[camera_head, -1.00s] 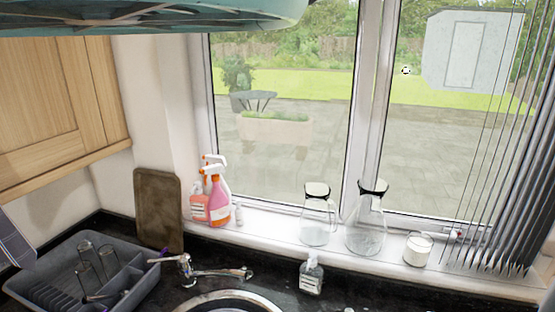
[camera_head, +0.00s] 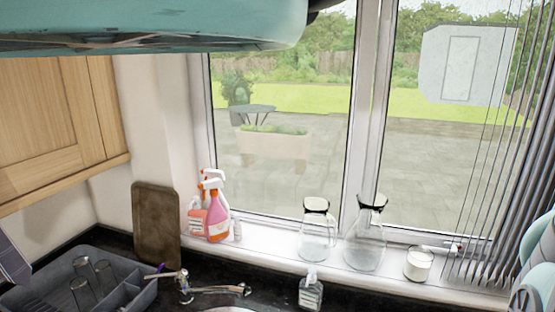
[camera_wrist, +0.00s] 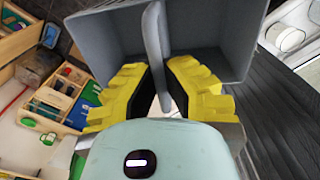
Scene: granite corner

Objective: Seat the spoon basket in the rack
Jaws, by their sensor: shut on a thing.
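The spoon basket (camera_wrist: 205,32) is a grey, open box with an upright middle divider, seen in the wrist view. My gripper (camera_wrist: 160,78) has yellow ridged fingers, one on each side of that divider, and is shut on it. The basket's far end is cut off by the frame. The rack (camera_head: 128,270) is a grey tray with slots at the lower left of the head view, partly cut off. It has a divided section at its right. Neither my fingers nor the basket shows in the head view.
Clear glasses (camera_head: 103,272) stand in the rack. A brown board (camera_head: 157,225) leans behind it, with a tap (camera_head: 185,288) to its right. Spray bottles (camera_head: 217,212), glass jugs (camera_head: 318,230) and a candle (camera_head: 418,264) line the sill. A soap bottle (camera_head: 311,291) stands before it.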

